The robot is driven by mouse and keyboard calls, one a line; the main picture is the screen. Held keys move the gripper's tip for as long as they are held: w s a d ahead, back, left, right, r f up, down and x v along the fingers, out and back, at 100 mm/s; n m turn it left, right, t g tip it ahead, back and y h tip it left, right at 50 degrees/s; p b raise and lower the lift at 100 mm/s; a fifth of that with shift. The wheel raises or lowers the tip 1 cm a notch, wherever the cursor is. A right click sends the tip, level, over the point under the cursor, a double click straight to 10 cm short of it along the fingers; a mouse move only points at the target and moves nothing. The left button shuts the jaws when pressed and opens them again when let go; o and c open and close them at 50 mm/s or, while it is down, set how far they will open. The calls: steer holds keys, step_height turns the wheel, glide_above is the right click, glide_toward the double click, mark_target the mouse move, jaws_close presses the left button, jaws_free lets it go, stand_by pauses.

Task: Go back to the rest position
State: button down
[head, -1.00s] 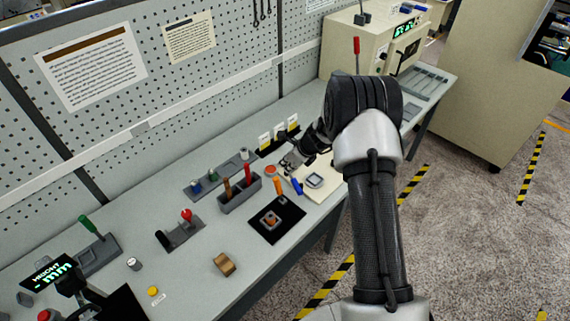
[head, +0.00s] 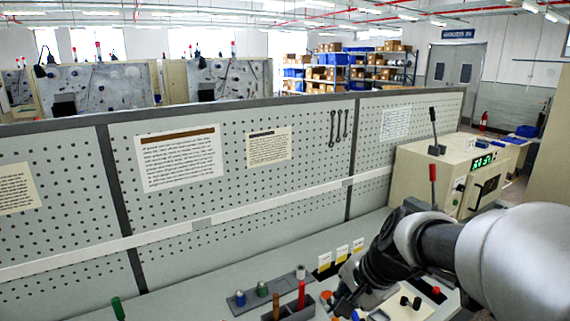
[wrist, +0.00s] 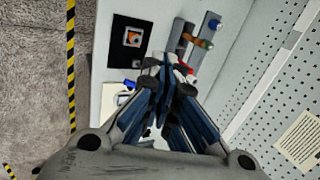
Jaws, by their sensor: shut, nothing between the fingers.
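My gripper (wrist: 160,90) shows in the wrist view with its dark fingers together and nothing between them. It hangs above the bench, with tools and a black square pad (wrist: 131,40) beyond the fingertips. In the head view my arm reaches in from the right, and the fingers are mostly hidden behind my wrist near the bench's lower edge of the picture.
The grey bench (head: 190,285) runs along a pegboard (head: 290,190). A cream machine (head: 445,175) with a green display stands at the right. A grey block with small knobs (head: 262,298) and white-yellow cards (head: 341,255) sit near my arm. Striped floor tape (wrist: 71,60) borders the floor.

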steer(key=s+d+f+n+h+b, duration=0.1)
steer(key=s+f+n+b, duration=0.1)
steer(key=s, duration=0.5)
steer(key=s+d+f+n+h+b, duration=0.1)
steer(key=s+f+n+b, duration=0.1)
steer(key=s+n, duration=0.3)
steer(key=s+d+f+n+h+b, duration=0.1)
steer(key=s+n+b, duration=0.3)
steer(key=s, duration=0.6)
steer(key=shift+s+f, duration=0.25)
steer(key=shift+f, duration=0.6)
